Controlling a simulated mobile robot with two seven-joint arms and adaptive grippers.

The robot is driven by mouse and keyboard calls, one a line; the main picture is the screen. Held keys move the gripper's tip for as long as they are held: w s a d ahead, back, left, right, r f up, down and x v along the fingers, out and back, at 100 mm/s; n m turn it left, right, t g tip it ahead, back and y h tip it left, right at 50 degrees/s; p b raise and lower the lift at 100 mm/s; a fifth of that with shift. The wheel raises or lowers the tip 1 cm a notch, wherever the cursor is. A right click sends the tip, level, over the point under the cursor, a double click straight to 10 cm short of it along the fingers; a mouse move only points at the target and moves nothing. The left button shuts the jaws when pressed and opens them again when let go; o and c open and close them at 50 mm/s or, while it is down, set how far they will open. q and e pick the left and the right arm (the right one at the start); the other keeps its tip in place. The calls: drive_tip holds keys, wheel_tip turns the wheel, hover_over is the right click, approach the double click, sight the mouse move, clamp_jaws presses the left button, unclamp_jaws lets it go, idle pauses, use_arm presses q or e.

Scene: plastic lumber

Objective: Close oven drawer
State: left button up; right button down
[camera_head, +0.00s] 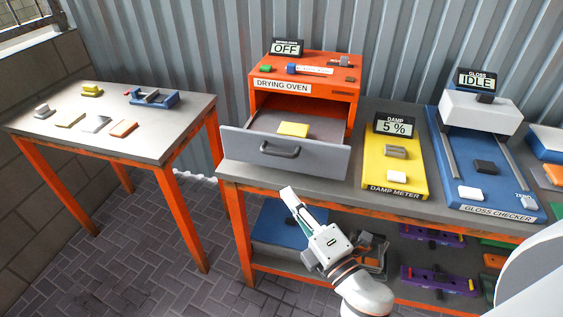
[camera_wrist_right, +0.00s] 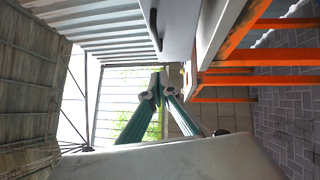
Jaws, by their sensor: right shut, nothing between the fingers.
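The orange drying oven (camera_head: 305,75) stands on the grey workbench, with its grey drawer (camera_head: 320,158) pulled out toward me. The drawer has a dark handle (camera_head: 280,150) on its front, and a yellow block (camera_head: 293,130) lies inside. My right gripper (camera_head: 289,195) is shut and empty, in front of and below the drawer front, apart from it. In the right wrist view, the shut fingertips (camera_wrist_right: 158,84) meet at the middle, with the drawer front (camera_wrist_right: 178,25) and handle (camera_wrist_right: 153,30) above them. My left gripper is not in view.
A yellow damp meter (camera_head: 395,165) and a blue gloss checker (camera_head: 490,180) stand right of the oven. A side table (camera_head: 110,130) with small blocks and a blue vise (camera_head: 152,98) is at left. Tiled floor shows between the tables.

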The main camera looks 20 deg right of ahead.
drive_tip(key=p, duration=0.2)
approach(272, 154)
drive_tip(key=w+a, duration=0.2)
drive_tip(key=a, duration=0.1)
drive_tip(key=w, duration=0.1)
drive_tip(key=w+d, duration=0.2)
drive_tip(key=shift+w+r+p, duration=0.25)
drive_tip(key=shift+r+p, duration=0.05)
drive_tip(key=shift+p, duration=0.05)
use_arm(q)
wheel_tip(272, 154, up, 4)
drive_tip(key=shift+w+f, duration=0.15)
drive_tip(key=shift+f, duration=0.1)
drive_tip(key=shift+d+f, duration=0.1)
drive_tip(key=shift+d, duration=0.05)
use_arm(e)
drive_tip(key=shift+w, duration=0.15)
